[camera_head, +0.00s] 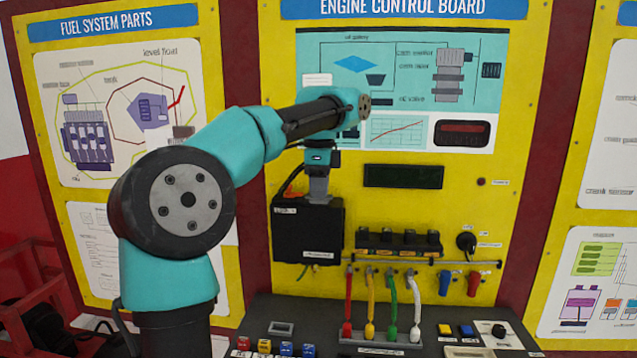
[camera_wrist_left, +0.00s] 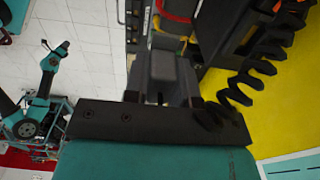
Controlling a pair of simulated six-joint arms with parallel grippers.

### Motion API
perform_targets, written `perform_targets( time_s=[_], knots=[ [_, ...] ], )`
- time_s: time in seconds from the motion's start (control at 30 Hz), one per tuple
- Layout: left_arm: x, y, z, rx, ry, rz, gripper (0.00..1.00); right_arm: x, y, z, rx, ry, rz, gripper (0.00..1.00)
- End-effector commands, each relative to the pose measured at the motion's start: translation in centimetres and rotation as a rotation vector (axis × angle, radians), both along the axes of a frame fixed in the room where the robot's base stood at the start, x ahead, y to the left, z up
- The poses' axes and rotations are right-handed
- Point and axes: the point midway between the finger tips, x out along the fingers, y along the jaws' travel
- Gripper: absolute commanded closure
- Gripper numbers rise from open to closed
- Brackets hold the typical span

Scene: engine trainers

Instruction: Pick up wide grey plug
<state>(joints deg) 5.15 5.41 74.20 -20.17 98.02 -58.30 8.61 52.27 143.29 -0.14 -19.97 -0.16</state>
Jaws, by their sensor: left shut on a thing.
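My left gripper (camera_head: 318,193) points down at the top of a black box (camera_head: 308,240) on the yellow engine control board. It is shut on a grey block, which I take to be the wide grey plug. In the left wrist view the grey block (camera_wrist_left: 162,66) shows between the jaws. The jaws hide most of it, and I cannot tell whether it still touches the black box. My right gripper is in neither view.
A black coiled cord (camera_wrist_left: 247,84) hangs beside the gripper. Red, yellow, green and white cables (camera_head: 391,300) stand to the right of the box, below a row of black connectors (camera_head: 398,241). A dark console (camera_head: 275,310) with buttons lies below.

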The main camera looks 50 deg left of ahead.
Motion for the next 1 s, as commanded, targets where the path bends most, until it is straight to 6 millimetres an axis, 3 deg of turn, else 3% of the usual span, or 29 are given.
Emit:
perform_targets(
  time_s=[0.3, 1.0],
  knots=[
    [-2.4, -2.7, 0.4, 0.0, -0.001, -0.001, 0.99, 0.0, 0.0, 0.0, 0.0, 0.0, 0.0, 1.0],
    [-1.9, -3.0, -0.2, 0.002, 0.002, -0.008, 0.99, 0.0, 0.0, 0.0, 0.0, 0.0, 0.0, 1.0]
  ],
)
